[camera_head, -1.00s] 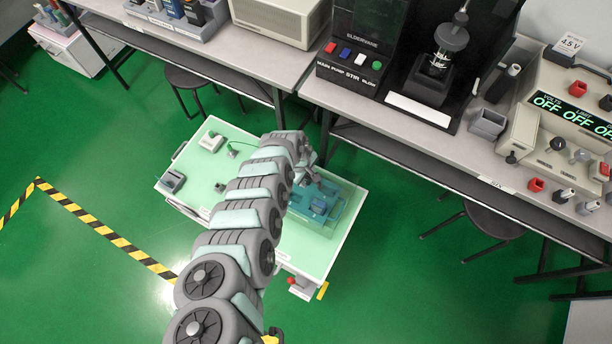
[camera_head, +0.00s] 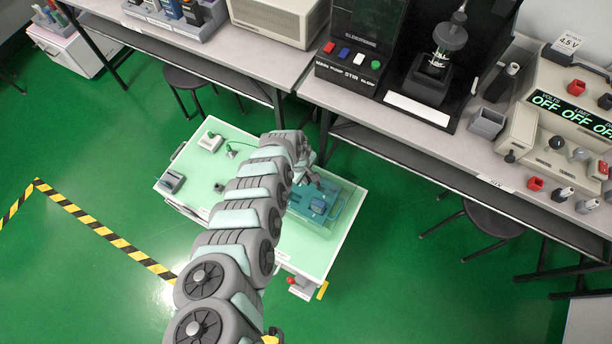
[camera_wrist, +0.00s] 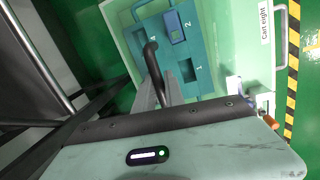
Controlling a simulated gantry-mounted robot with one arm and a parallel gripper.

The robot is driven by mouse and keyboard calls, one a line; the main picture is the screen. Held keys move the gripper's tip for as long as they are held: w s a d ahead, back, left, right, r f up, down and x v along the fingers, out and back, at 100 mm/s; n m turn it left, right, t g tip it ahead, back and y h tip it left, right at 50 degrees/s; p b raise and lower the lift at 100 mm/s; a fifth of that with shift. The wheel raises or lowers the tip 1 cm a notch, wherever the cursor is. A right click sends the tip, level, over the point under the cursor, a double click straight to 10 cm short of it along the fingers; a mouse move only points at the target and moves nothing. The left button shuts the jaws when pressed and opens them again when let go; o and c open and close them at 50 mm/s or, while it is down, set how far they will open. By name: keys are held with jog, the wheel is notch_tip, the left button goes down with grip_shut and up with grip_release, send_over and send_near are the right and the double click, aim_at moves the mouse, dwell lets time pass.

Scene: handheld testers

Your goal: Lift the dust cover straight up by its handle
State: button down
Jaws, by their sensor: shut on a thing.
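The dust cover (camera_head: 343,212) is a clear, greenish box over a teal tray (camera_head: 318,205) on the right part of the cart top. Its dark, curved handle (camera_wrist: 151,56) shows in the wrist view. My gripper (camera_head: 309,174) is above the cover, and in the wrist view (camera_wrist: 160,88) its fingers are shut on the handle. The tray, with the numbers 1, 2 and 4, shows through the cover (camera_wrist: 219,62); a blue tester (camera_wrist: 176,28) sits at number 2. My arm and gripper hide part of the cover. I cannot tell whether its lower edge touches the cart.
The pale green cart (camera_head: 225,135) stands on the green floor, with a grey device (camera_head: 171,181) and a white box (camera_head: 211,141) at its left. Workbenches (camera_head: 455,155) with equipment run behind it. Stools (camera_head: 478,215) stand partly under the benches.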

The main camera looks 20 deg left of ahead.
jog(key=shift+r, duration=0.1)
dwell(0.8)
notch_tip(320, 180, up, 18)
jog(key=p, duration=2)
